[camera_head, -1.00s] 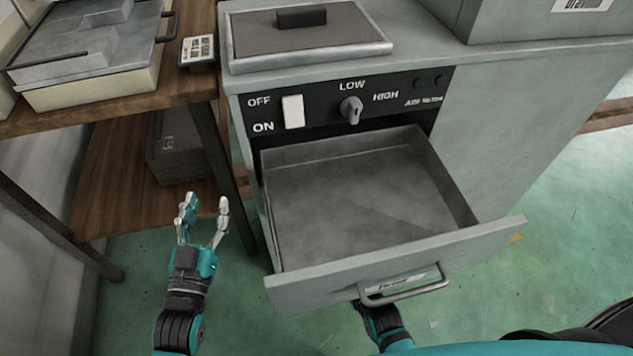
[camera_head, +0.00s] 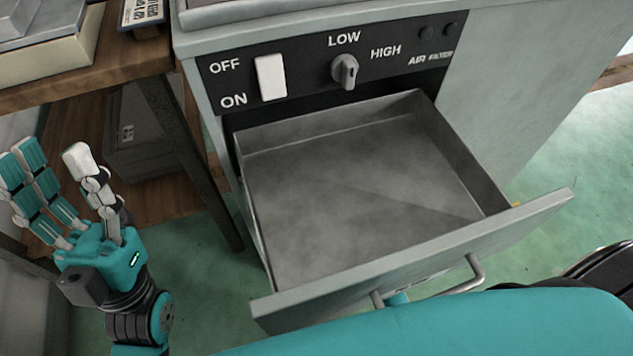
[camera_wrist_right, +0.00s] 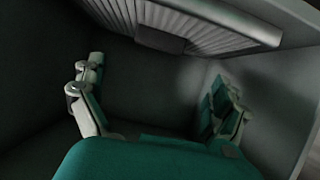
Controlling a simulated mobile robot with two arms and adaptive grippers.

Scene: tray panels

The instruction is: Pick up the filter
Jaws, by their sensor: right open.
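In the right wrist view a grey pleated panel (camera_wrist_right: 210,22), likely the filter, lies across the top, with a dark block (camera_wrist_right: 160,37) at its near edge. My right gripper (camera_wrist_right: 158,75) is open, its fingers wide apart and empty below the panel, apart from it as far as I can tell. The head view does not show this gripper. My left gripper (camera_head: 50,155) is open and empty, left of the cabinet. The pulled-out drawer (camera_head: 350,200) looks empty; no filter shows in the head view.
The cabinet front has a white switch (camera_head: 271,77) and a knob (camera_head: 345,71), with an "AIR FILTER" label. A wooden shelf unit (camera_head: 130,60) stands at left, a dark box (camera_head: 140,130) on its lower shelf. Dark walls (camera_wrist_right: 285,110) surround my right gripper.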

